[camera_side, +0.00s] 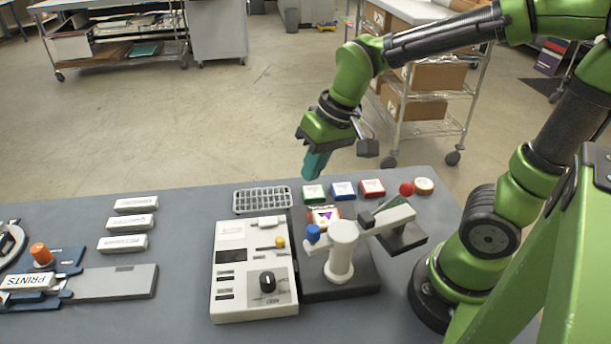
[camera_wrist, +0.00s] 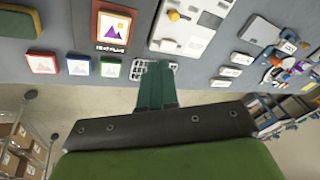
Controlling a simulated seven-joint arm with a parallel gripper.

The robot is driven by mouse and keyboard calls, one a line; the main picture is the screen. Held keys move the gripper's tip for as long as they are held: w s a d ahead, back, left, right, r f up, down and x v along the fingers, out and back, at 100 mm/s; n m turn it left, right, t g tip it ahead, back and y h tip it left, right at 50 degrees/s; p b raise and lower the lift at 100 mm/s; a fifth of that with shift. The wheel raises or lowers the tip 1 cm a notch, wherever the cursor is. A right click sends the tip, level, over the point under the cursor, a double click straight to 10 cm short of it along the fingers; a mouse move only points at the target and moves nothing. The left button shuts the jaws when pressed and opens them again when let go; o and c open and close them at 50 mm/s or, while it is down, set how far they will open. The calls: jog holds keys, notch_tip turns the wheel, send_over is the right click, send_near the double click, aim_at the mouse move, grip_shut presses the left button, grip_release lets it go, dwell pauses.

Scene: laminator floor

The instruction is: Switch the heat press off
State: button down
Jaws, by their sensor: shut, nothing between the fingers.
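The heat press (camera_side: 341,255) has a white post, a dark base and a swing arm with a red ball and a blue knob (camera_side: 313,233). Beside it on the left is its white control box (camera_side: 228,300), with a black dial (camera_side: 267,281), a yellow-tipped lever (camera_side: 279,242) and a white piece near the top. The wrist view shows part of the box (camera_wrist: 192,38) and the yellow tip (camera_wrist: 174,15). My gripper (camera_side: 312,174) has teal fingers shut and empty, raised above the table's far edge behind the press. The fingers (camera_wrist: 156,75) also show in the wrist view.
A wire rack (camera_side: 262,200) lies behind the box. White labelled blocks (camera_side: 126,222) and an orange-knobbed device (camera_side: 42,256) are left.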

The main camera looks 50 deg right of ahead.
jog(key=s+d+r+m+t, duration=0.1)
jog(key=s+d+r+t, duration=0.1)
jog(key=s+r, duration=0.3)
jog(key=shift+s+r+t, duration=0.2)
jog(key=shift+s+t, duration=0.2)
jog(key=shift+t, duration=0.5)
jog(key=shift+d, duration=0.1)
jog(key=w+a+f+m+g+h, duration=0.1)
jog(key=w+a+f+m+g, duration=0.1)
jog(key=w, duration=0.6)
jog(key=w+a+f+m+g, duration=0.3)
jog(key=w+a+g, duration=0.1)
jog(key=w, duration=0.4)
jog(key=shift+w+g+h, duration=0.15)
jog(key=shift+g+h, duration=0.25)
jog(key=shift+g, duration=0.2)
jog(key=shift+f, duration=0.1)
